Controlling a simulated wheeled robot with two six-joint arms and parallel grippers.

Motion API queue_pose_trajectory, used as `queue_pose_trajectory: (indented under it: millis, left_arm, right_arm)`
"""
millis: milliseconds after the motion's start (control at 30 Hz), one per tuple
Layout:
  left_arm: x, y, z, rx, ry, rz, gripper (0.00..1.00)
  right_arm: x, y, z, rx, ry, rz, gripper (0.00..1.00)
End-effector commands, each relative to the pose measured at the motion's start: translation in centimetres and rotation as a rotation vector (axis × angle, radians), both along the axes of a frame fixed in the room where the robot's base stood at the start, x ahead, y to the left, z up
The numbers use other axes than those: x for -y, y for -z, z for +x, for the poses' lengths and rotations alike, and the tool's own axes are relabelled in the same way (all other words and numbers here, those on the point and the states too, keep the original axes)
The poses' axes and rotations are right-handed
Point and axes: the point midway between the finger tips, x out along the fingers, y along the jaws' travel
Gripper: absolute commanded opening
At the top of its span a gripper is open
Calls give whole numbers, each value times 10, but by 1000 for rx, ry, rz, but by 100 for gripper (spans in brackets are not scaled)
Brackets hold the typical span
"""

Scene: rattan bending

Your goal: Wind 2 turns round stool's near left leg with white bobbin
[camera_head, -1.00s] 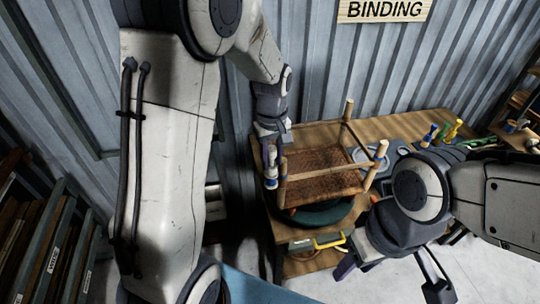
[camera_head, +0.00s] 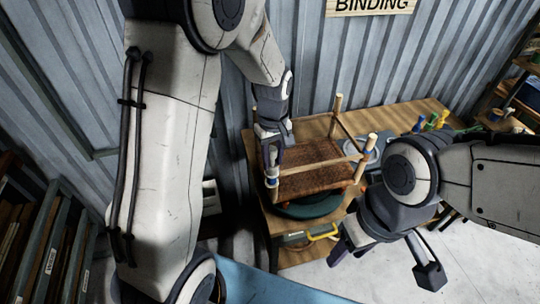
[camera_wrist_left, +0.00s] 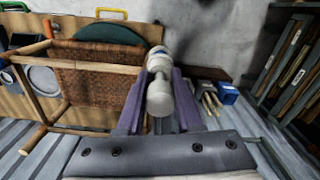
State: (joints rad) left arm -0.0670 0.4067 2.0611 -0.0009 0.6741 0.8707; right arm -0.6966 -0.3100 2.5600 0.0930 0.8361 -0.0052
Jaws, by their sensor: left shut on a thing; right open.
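The stool (camera_head: 308,182) stands legs-up on a dark green round turntable (camera_head: 310,207), its woven brown seat low. Its near left leg (camera_head: 273,194) carries a blue and white band. My left gripper (camera_head: 271,152) is at this leg, covering its upper part. In the left wrist view, its purple fingers (camera_wrist_left: 158,105) are shut on the white bobbin (camera_wrist_left: 160,98), close beside the seat's corner. The bobbin largely hides the leg there; I cannot tell whether they touch. My right gripper (camera_head: 385,262) is open and empty at the table's front right.
The wooden table (camera_head: 287,262) has a yellow-handled item (camera_head: 324,235) at its front. Coloured bobbins (camera_head: 430,122) stand at the back right. A rack (camera_head: 50,250) is at the far left. Corrugated wall closes the back; grey floor is open at the lower right.

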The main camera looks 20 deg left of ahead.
Motion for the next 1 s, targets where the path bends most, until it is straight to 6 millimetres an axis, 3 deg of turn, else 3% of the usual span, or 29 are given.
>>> queue_pose_trajectory:
  millis: [167,700,1000]
  left_arm:
    - [0,-5,0,1,0,0,0]
    - [0,-61,1,1,-1,0,0]
    - [0,-87,1,6,0,0,0]
  right_arm:
    - [0,-4,0,0,0,0,50]
    - [0,-52,0,0,0,0,50]
    - [0,-47,0,0,0,0,50]
